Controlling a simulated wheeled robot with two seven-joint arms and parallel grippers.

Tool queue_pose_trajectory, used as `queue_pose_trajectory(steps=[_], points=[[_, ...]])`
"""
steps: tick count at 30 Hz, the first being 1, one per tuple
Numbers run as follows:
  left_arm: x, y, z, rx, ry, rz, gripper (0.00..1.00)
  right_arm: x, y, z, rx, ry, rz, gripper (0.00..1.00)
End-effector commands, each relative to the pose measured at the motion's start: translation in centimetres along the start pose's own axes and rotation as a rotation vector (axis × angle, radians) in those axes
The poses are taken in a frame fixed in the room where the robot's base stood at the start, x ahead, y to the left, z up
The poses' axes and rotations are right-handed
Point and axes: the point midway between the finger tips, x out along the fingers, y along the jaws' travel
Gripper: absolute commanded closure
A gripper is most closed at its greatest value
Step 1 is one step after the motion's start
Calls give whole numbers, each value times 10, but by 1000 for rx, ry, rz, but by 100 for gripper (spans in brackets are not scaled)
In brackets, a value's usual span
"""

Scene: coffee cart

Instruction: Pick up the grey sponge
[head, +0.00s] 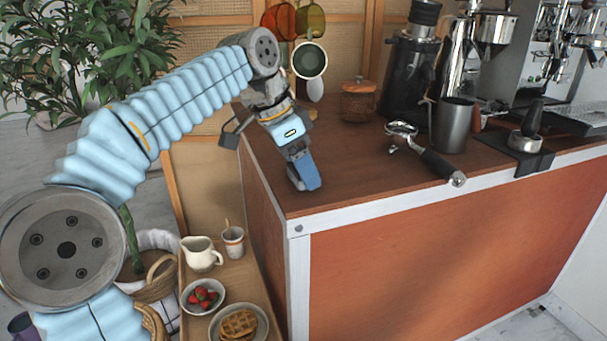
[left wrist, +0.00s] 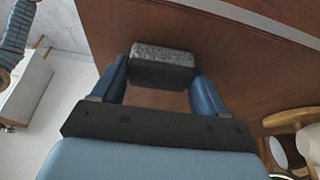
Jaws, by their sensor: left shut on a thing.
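The grey sponge (left wrist: 163,60) is a speckled grey block between the two blue fingers of my left gripper (left wrist: 160,85) in the left wrist view. The fingers are shut on its two ends. In the head view my left gripper (head: 305,182) points down at the near left corner of the brown cart top (head: 350,185). The sponge is mostly hidden behind the fingers there. I cannot tell whether it touches the counter or hangs just above it. My right gripper is not in view.
A portafilter (head: 430,158), a steel pitcher (head: 453,125), a grinder (head: 407,85) and a wooden-lidded jar (head: 358,102) stand to the right on the counter. A lower wooden shelf at left holds a cream jug (head: 201,254), a strawberry bowl (head: 203,295) and a waffle plate (head: 262,328).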

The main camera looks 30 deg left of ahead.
Motion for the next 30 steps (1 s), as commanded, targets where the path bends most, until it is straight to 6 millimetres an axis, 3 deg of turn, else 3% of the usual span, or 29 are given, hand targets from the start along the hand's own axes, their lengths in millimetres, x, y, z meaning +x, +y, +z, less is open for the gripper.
queue_pose_trajectory(steps=[11, 16, 23, 30], points=[[-7, 0, -3, 0, 1, -1, 56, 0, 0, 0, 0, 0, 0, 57], [-31, 0, -14, 0, 4, -3, 56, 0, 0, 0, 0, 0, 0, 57], [-81, 51, -48, 6, 5, 0, 56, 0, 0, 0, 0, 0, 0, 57], [-99, 109, -69, 6, 2, 1, 56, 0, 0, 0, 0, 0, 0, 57]])
